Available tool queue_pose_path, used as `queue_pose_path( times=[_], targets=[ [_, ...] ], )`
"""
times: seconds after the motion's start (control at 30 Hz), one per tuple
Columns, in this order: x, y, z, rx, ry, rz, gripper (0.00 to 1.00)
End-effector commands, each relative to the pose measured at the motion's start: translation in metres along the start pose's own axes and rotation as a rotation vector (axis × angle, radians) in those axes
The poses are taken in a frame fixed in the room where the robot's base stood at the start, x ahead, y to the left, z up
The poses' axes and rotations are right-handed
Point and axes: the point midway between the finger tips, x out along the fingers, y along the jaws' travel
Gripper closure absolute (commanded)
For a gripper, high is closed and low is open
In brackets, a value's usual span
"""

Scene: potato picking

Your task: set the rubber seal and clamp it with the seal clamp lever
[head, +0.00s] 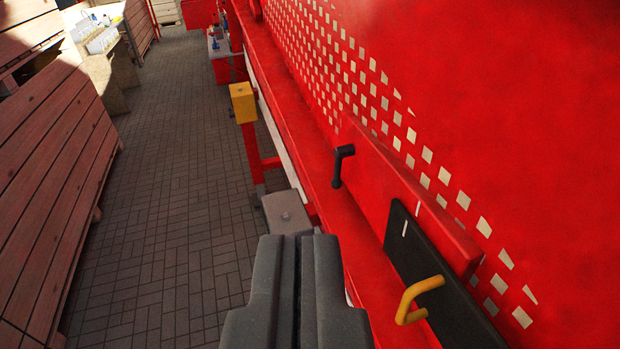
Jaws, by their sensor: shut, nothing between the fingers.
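A black flat strip (440,275), which looks like the rubber seal, lies against the red machine side at the lower right. It has a yellow handle (420,300) and a white mark near its upper end. A red bar beside it carries another white mark; the two marks are apart. A black lever (342,165), which looks like the seal clamp lever, sticks out near the bar's far end. My gripper (298,262) is shut and empty at the bottom middle, left of the strip and lever and apart from both. The strip's lower end is cut off by the frame.
The red machine wall (540,120) with pale square holes fills the right side. A yellow box (242,102) on a red post and a grey block (286,212) stand along its left edge. Wooden crates (45,200) line the left. The paved floor (165,200) between is clear.

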Motion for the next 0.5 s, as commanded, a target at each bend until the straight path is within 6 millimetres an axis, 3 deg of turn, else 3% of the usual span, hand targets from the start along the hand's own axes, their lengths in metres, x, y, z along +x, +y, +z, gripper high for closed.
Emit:
queue_pose_path(
  times=[0.17,0.3,0.5],
  targets=[
    [0.057,-0.029,-0.015,0.233,0.107,-0.154,1.0],
    [0.112,-0.055,-0.025,0.521,0.214,-0.263,1.0],
    [0.19,-0.064,-0.007,0.943,0.341,-0.293,1.0]
  ],
)
